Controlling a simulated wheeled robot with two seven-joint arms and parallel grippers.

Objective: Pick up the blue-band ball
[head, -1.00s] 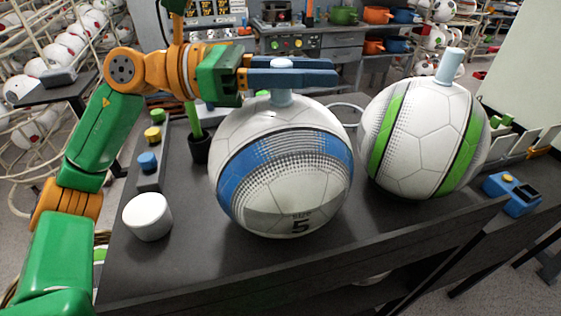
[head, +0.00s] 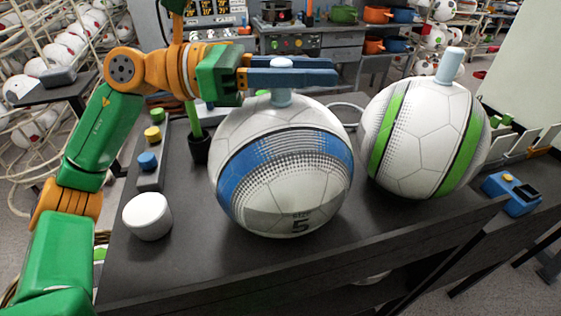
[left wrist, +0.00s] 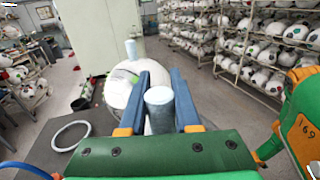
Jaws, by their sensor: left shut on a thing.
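The blue-band ball (head: 283,180) is a large white ball with a blue stripe and a "SIZE 5" mark, resting on the dark bench in the head view. A pale blue peg (head: 281,97) sticks up from its top. My left gripper (head: 292,76) is shut on this peg, with its blue fingers on either side. In the left wrist view the peg (left wrist: 160,108) stands between the two fingers (left wrist: 160,95). A white ball with a green band (head: 424,140) and its own peg (head: 450,66) stands to the right. My right gripper is not in view.
A white cylinder (head: 147,216) stands at the bench's left front. A strip with blue, yellow and green buttons (head: 150,172) and a dark cup with a green stick (head: 199,147) are behind it. A blue box (head: 511,194) sits at the right. The bench front (head: 210,262) is clear.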

